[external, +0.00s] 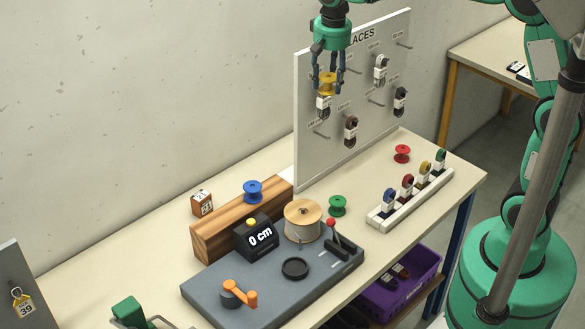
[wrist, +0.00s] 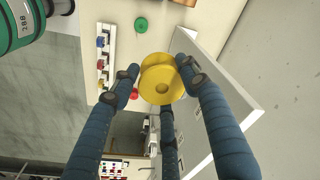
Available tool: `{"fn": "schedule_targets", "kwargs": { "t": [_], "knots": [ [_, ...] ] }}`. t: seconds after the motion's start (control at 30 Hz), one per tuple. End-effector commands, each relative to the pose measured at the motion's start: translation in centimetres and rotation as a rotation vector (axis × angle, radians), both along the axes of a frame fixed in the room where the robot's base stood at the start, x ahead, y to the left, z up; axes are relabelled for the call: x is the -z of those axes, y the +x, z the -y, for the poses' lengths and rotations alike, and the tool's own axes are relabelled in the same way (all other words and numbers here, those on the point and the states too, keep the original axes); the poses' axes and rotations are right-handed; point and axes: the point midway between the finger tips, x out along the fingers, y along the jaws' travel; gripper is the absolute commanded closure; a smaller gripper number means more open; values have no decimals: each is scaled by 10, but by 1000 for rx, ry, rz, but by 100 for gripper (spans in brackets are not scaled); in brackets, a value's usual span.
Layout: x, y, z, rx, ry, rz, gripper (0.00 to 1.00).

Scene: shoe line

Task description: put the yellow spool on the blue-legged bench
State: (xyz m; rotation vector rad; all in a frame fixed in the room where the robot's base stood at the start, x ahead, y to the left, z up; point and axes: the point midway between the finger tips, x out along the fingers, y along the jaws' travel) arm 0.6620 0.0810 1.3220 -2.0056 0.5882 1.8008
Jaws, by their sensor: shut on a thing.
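The yellow spool (external: 327,84) is held high in front of the upright lace board, above the near bench. In the wrist view the spool (wrist: 160,82) sits between the blue fingers. My gripper (external: 328,80) points down and is shut on the spool; its fingertips also show around it in the wrist view (wrist: 158,76). The blue-legged bench (external: 105,262) is the near one, with a pale top and a dark blue leg at its right end. The spool is clear of the bench top.
The lace board (external: 312,150) carries pegs and laces. Blue (external: 253,190), green (external: 338,205) and red (external: 402,153) spools stand around the bench. A grey winding device (external: 215,290) and a white rack (external: 380,222) take up room. A yellow-legged bench (external: 490,52) stands behind. Bare top shows at front left.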

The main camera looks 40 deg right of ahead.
Motion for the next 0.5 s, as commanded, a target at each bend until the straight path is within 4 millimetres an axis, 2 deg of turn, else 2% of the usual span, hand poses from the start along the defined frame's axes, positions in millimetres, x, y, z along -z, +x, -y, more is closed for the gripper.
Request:
{"fn": "schedule_targets", "kwargs": {
  "t": [0.03, 0.1, 0.5],
  "knots": [
    [2, 1, 18, 27, 0, 1, 82],
    [2, 1, 38, 59, 1, 1, 82],
    [2, -11, 155, 244, 8, -3, 82]
  ]
}}
